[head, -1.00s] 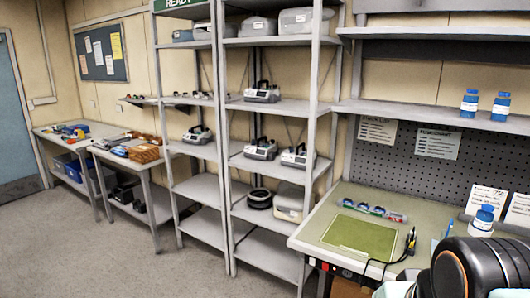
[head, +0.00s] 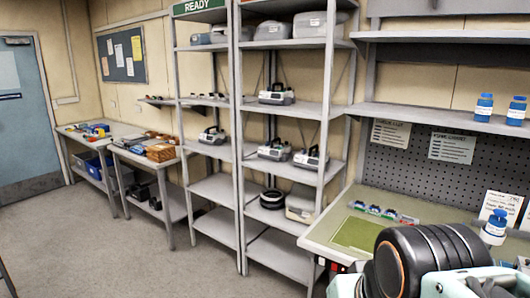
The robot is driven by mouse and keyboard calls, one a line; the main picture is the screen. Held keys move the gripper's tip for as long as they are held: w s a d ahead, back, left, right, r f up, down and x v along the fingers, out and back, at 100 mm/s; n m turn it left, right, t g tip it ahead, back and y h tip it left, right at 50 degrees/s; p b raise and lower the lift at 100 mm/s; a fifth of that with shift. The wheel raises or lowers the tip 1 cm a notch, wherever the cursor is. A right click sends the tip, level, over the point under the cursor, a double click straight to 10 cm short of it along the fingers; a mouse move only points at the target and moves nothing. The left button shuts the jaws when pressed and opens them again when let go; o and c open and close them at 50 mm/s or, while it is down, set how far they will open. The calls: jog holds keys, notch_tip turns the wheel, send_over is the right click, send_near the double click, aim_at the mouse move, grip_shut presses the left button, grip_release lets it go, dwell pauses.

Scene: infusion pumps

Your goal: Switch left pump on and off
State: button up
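Several small grey-and-white pumps with dark handles stand on the metal racks in the head view. Two are side by side on one shelf of the right rack: a left one (head: 274,150) and a right one (head: 311,158). Another pump (head: 276,95) is on the shelf above, and one more (head: 212,135) is on the left rack. Their switches and displays are too small to read. I cannot tell which pump the task means. A dark rounded part of my own arm fills the lower right corner. My gripper's fingers do not show.
A workbench (head: 325,232) with a green mat (head: 356,233) stands at the right. Blue-capped bottles (head: 484,107) are on the shelf above it. Low tables (head: 128,150) stand at the left by a blue door (head: 22,110). The grey floor (head: 130,255) before the racks is clear.

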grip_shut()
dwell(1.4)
